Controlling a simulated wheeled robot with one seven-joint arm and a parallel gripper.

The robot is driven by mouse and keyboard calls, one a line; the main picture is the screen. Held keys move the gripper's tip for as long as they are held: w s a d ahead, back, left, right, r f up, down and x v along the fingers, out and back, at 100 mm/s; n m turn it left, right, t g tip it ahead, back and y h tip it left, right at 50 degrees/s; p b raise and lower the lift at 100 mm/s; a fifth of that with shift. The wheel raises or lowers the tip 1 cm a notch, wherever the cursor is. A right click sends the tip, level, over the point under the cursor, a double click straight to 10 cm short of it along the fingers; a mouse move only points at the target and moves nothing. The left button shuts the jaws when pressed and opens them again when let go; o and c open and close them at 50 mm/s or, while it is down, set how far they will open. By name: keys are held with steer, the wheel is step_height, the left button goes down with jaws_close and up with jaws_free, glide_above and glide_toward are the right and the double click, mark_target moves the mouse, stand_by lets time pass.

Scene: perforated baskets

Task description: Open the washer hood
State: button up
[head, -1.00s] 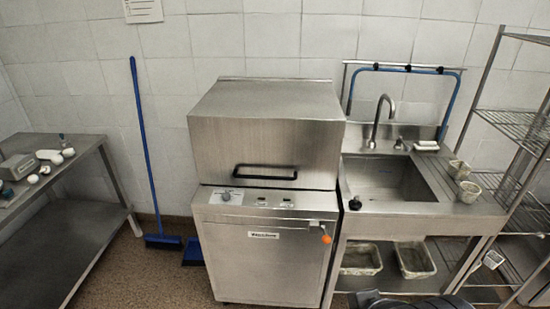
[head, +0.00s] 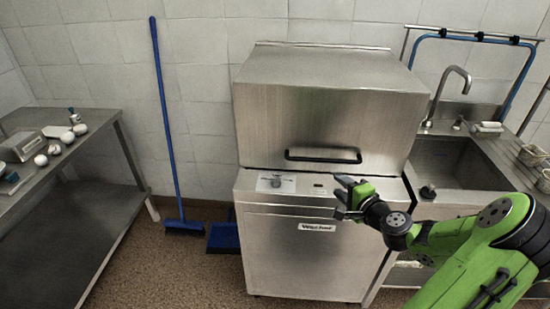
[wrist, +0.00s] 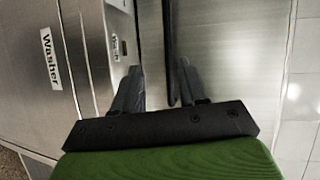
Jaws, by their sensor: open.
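The washer (head: 310,255) is a steel box with a boxy steel hood (head: 300,115) resting down on its base. A black bar handle (head: 322,160) runs along the lower front of the hood. My gripper (head: 341,198) is open and empty, in front of the control panel, just below the handle's right end in the head view. In the wrist view the handle (wrist: 168,45) runs between the two open fingers (wrist: 160,72). I cannot tell how far beyond the fingertips it lies. The "Washer" label (wrist: 50,58) shows at left there.
A steel sink (head: 450,165) with a tap stands right of the washer, partly behind my arm. A steel table (head: 75,190) with small items is at left. A blue broom (head: 165,120) leans on the wall, near a blue dustpan (head: 222,237).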

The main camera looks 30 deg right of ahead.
mark_target(325, 162)
steer(key=shift+m+t+h, duration=0.4)
steer(key=shift+m+h, duration=0.2)
steer(key=shift+m, duration=0.2)
steer(key=x, duration=0.5)
steer(key=d+x, duration=0.1)
steer(key=x, duration=0.4)
steer(key=d+b+x, duration=0.1)
steer(key=x, duration=0.4)
jaws_close()
